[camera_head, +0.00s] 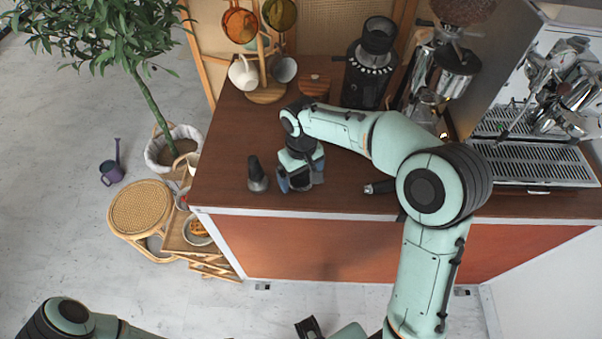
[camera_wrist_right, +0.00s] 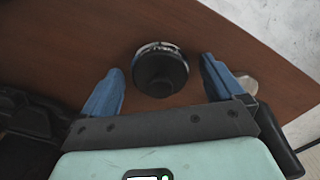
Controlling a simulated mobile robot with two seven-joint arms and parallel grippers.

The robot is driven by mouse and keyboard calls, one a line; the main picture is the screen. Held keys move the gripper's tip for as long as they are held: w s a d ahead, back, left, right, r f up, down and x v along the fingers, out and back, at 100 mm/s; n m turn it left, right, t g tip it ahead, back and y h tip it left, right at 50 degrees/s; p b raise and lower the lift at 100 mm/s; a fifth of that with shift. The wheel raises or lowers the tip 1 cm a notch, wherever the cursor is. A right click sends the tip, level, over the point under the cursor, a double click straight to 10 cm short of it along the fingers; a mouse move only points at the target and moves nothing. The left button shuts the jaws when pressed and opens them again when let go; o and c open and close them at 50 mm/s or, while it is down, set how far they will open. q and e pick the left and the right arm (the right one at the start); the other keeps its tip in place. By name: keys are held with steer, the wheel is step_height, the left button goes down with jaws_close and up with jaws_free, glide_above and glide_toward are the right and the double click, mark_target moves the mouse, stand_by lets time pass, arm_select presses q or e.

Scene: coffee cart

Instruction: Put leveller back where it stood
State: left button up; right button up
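The leveller (camera_wrist_right: 160,72), a dark round piece with a silver rim, is between the blue fingers of my right gripper (camera_wrist_right: 160,88) in the wrist view. A gap shows on each side of it, so the gripper is open around it. In the head view my right gripper (camera_head: 301,178) is low over the front of the wooden counter (camera_head: 232,128), and the leveller is mostly hidden by it. A black-handled tamper (camera_head: 257,175) stands just left of the gripper; part of its silver base (camera_wrist_right: 246,84) shows beside a finger in the wrist view. No left gripper fingers can be made out.
A portafilter-like handle (camera_head: 380,187) lies to the right of my gripper. Behind are a wooden-lidded jar (camera_head: 315,88), a mug stand (camera_head: 266,92), a black grinder (camera_head: 368,72) and the espresso machine (camera_head: 540,165). The counter's front edge is close to the gripper.

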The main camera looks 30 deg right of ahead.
steer(key=shift+r, duration=0.3)
arm_select(q)
steer(key=shift+w+r+p, duration=0.35)
steer(key=shift+r+p, duration=0.15)
steer(key=shift+r, duration=0.1)
steer(key=shift+w+r+p, duration=0.35)
steer(key=shift+r+p, duration=0.15)
steer(key=shift+r, duration=0.1)
arm_select(e)
step_height(320, 180, up, 12)
steer(key=shift+f, duration=0.15)
